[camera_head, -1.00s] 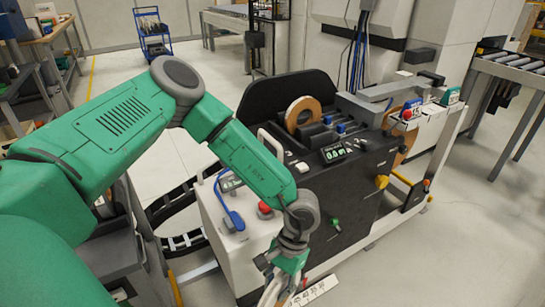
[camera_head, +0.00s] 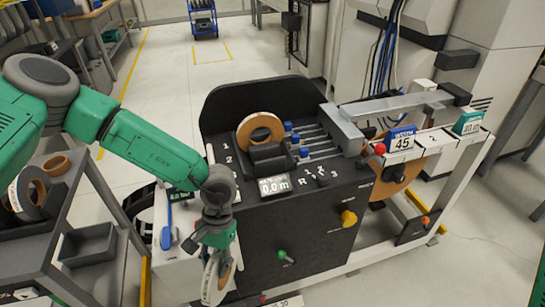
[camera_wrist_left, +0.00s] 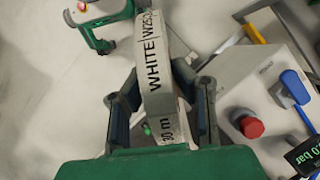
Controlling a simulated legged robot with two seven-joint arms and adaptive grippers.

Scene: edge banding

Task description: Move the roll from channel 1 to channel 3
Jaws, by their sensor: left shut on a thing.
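My left gripper (camera_head: 217,240) is shut on a white-edged roll (camera_head: 213,282) with a brown face. It holds the roll on edge, in the air at the near left front of the black machine (camera_head: 300,235). In the left wrist view the roll (camera_wrist_left: 153,75) stands between both fingers (camera_wrist_left: 160,110), its rim reading "WHITE" and "30 m". Another wood-coloured roll (camera_head: 260,128) stands upright on the machine's top, beside lanes with blue-capped parts (camera_head: 296,139). Numbers marking the channels show left of it. I cannot tell which lane that roll occupies. My right gripper is not in view.
A cart (camera_head: 75,205) at the left holds several rolls (camera_head: 28,190) and a grey bin (camera_head: 88,245). A red button (camera_wrist_left: 250,125) and a blue-handled part (camera_wrist_left: 294,88) are close to the held roll. The floor behind is open.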

